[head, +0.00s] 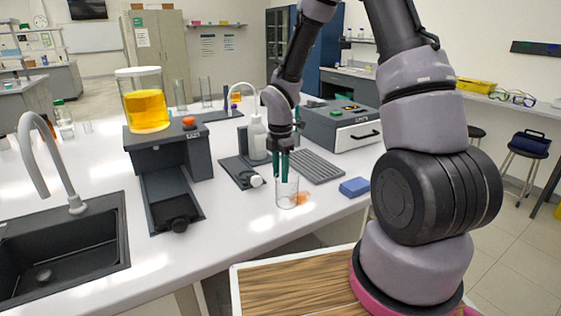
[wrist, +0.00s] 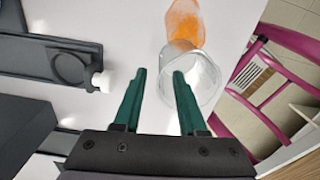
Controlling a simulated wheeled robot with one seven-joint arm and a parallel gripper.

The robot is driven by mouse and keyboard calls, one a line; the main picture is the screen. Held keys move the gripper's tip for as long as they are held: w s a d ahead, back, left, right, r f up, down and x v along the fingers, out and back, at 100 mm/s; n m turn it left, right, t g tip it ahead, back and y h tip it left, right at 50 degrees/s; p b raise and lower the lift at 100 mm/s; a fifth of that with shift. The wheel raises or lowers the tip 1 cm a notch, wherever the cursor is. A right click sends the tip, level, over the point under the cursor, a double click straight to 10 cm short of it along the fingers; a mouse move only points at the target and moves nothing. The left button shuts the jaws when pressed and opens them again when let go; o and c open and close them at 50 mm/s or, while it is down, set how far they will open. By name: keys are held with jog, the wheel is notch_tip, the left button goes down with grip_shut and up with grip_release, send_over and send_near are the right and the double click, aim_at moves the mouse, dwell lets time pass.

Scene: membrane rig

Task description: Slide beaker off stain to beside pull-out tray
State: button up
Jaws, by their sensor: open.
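The clear glass beaker (head: 287,191) stands upright near the front edge of the white bench and looks empty. The orange stain (head: 304,198) shows at its right side in the head view. In the wrist view the stain (wrist: 185,20) lies above the beaker (wrist: 206,78), and the rim overlaps its lower end. My gripper (head: 281,168) is open with green fingers at the beaker's rim. In the wrist view its right fingertip overlaps the glass and its left one is outside; I cannot tell whether they touch. A dark tray (head: 166,188) extends from the stand at left.
A blue block (head: 354,187) lies right of the stain. A dark plate with a white cap (head: 257,181) and a ribbed grey mat (head: 315,166) lie behind the beaker. A yellow-filled jar (head: 145,105) tops the stand. The bench between tray and beaker is clear.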

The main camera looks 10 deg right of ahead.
notch_tip(320, 180, down, 6)
jog(key=shift+r, duration=0.1)
dwell(0.4)
grip_shut()
dwell(1.2)
